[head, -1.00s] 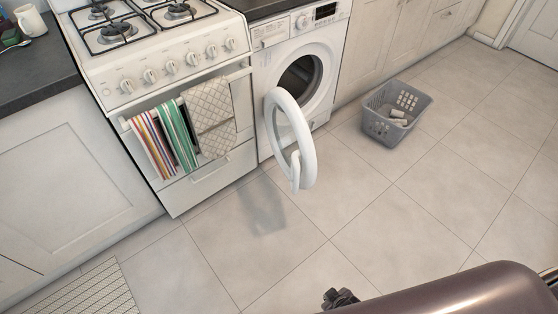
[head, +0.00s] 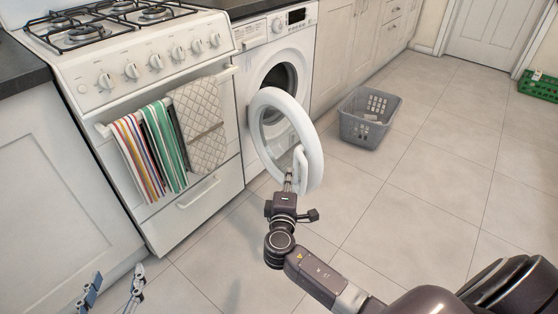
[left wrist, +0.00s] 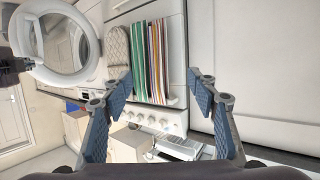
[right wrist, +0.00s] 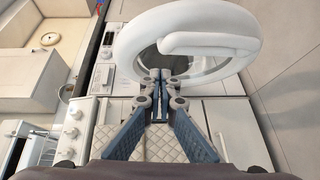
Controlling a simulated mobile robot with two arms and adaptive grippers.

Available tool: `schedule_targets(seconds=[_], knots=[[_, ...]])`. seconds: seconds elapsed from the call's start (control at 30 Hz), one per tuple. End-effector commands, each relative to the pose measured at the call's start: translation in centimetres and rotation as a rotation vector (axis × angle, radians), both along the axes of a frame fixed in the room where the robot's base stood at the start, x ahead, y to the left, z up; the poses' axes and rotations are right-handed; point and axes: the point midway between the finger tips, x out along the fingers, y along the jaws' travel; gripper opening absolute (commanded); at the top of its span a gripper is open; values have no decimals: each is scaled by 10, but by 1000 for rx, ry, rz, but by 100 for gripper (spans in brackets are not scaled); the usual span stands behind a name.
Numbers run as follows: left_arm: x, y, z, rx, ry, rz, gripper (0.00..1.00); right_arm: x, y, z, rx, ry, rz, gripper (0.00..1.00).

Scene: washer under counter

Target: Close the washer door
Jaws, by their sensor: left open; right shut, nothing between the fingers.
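The white washer (head: 268,50) stands under the counter, right of the stove. Its round white door (head: 311,150) stands open, swung out into the room. My right gripper (head: 289,178) is shut and empty at the door's lower edge, near the handle; touching or just apart, I cannot tell. In the right wrist view the shut fingertips (right wrist: 161,76) overlap the door ring (right wrist: 140,40) below its curved handle (right wrist: 205,43). My left gripper (head: 112,286) is open and empty, low at the left. The left wrist view shows its spread fingers (left wrist: 161,88) and the door (left wrist: 50,75).
A stove (head: 98,85) with hanging towels (head: 200,125) stands left of the washer. A grey laundry basket (head: 369,118) sits on the floor to the right. A green crate (head: 540,86) is at the far right. The tiled floor in front is largely clear.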

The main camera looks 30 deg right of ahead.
Motion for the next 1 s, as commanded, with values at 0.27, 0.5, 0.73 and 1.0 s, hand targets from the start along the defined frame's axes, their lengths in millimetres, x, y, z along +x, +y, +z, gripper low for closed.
schedule_targets(seconds=[0.27,0.5,0.73,1.0], knots=[[-3,-1,30,-19,-80,-2,54,9,-8,30,-66,-73,-23,0],[6,-8,64,-59,-238,-13,54,39,-30,29,-65,-72,-23,0],[7,-14,109,-111,-437,-24,54,70,-53,28,-63,-71,-23,0],[-2,-17,150,-160,-619,-33,54,87,-86,29,-64,-69,-23,0]])
